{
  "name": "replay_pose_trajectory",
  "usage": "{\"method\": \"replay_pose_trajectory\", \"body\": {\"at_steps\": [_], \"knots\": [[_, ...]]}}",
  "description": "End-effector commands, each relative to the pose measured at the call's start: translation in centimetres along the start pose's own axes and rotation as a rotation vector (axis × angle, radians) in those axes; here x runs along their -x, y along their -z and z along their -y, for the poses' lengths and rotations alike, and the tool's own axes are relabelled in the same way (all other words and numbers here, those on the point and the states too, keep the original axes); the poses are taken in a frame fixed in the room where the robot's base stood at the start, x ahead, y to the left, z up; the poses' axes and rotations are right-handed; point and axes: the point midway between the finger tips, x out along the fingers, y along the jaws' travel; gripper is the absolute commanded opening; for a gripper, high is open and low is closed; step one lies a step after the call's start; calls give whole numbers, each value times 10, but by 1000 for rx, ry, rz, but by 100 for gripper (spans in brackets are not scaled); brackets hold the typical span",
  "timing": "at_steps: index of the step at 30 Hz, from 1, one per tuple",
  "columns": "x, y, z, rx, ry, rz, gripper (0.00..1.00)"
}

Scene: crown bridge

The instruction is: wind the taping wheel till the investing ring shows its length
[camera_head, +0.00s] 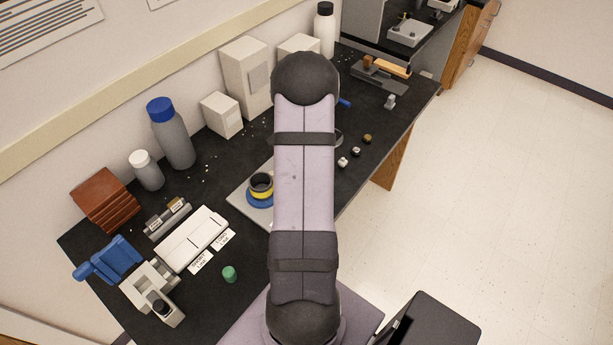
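A round stack with a blue base, a yellow band and a black open top (261,188) stands on a grey plate (240,198) left of my arm. It looks like a ring on a base, but I cannot tell surely whether it is the investing ring. My arm hides the right part of the plate. A blue handle-like piece (344,102) and a curved grey edge (339,138) show just right of my arm; whether either belongs to the taping wheel is unclear. My gripper is not in view, and any length marking is unreadable.
Bottles (171,134), white boxes (244,78) and a brown block stack (105,200) line the wall. A white case (191,239), blue device (109,260) and green cup (230,273) are at front left. Small pieces (356,152) lie right of my arm.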

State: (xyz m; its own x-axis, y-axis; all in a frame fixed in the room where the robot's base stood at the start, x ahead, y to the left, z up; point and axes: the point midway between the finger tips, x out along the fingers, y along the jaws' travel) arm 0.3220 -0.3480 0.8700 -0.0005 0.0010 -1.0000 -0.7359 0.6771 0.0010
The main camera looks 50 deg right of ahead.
Motion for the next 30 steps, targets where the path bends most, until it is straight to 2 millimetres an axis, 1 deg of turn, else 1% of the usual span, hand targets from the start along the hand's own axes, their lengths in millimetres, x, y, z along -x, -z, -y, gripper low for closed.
{"method": "replay_pose_trajectory", "body": {"at_steps": [6,18,19,20,21,30], "knots": [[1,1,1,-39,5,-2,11],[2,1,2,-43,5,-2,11],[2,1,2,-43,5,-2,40],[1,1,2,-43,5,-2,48],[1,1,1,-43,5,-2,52],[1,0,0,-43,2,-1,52]]}}
